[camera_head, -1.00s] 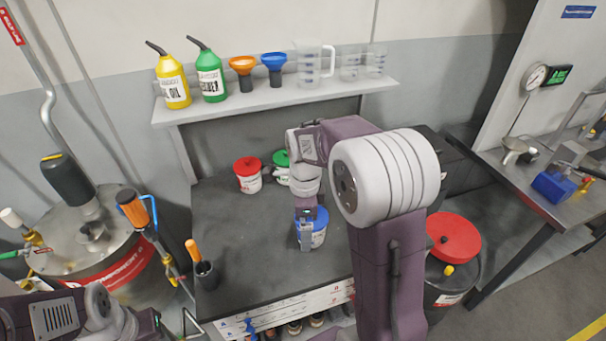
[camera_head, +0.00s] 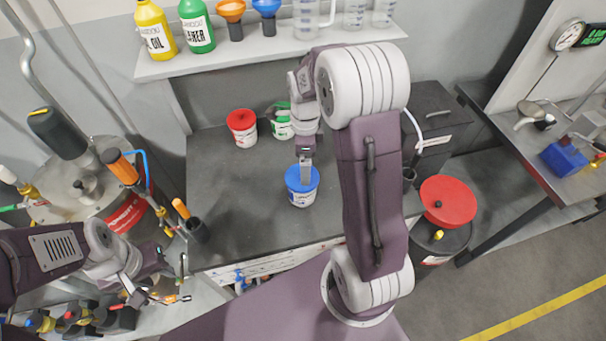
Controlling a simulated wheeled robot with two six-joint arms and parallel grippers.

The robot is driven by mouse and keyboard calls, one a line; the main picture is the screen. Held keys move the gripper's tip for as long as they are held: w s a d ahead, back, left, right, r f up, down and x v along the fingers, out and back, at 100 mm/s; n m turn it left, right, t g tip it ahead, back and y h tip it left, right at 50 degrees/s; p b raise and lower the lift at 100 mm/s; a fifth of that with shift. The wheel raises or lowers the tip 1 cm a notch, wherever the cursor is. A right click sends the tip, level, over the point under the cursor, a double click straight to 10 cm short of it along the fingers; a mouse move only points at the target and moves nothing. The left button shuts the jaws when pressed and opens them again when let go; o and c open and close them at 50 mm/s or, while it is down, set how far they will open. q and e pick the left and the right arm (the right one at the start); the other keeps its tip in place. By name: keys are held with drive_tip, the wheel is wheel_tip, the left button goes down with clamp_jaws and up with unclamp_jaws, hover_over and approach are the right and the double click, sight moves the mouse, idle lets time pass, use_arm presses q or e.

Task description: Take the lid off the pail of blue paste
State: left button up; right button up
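The pail with the blue lid (camera_head: 302,179) stands upright on the dark bench top; its lid sits on it and its white wall shows below. The paste inside is hidden. My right gripper (camera_head: 306,180) points down over the far part of this lid, its fingertips at or just above it. It is seen edge-on, so I cannot tell whether it is open or touching. My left gripper (camera_head: 164,285) is at the lower left, away from the pail, with its fingers apart and nothing between them.
A red-lidded pail (camera_head: 242,127) and a green-lidded pail (camera_head: 281,121) stand behind on the bench (camera_head: 235,220). A holder with an orange-handled tool (camera_head: 197,229) is at the bench's left edge. A shelf (camera_head: 270,50) with bottles and funnels hangs above. The bench left of the blue-lidded pail is clear.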

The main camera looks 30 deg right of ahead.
drive_tip(key=f, duration=0.2)
drive_tip(key=a+f, duration=0.1)
drive_tip(key=f, duration=0.1)
drive_tip(key=shift+s+p, duration=0.15)
drive_tip(key=shift+p, duration=0.15)
drive_tip(key=shift+f, duration=0.3)
drive_tip(key=shift+w+d+f, duration=0.15)
drive_tip(key=shift+w+d, duration=0.05)
use_arm(q)
drive_tip(key=shift+s+a+r, duration=0.2)
drive_tip(key=shift+a+r, duration=0.1)
drive_tip(key=shift+r, duration=0.05)
use_arm(e)
drive_tip(key=shift+a, duration=0.1)
drive_tip(key=c, duration=1.1)
drive_tip(key=shift+o, duration=0.2)
drive_tip(key=shift+r, duration=0.4)
drive_tip(key=r, duration=0.3)
drive_tip(key=shift+s+r+b, duration=0.4)
use_arm(q)
drive_tip(key=shift+f+b, duration=0.6)
drive_tip(key=shift+f, duration=0.35)
use_arm(e)
drive_tip(key=s+r, duration=0.6)
drive_tip(key=s, duration=0.5)
drive_tip(key=shift+d+r, duration=0.2)
drive_tip(key=shift+r, duration=0.05)
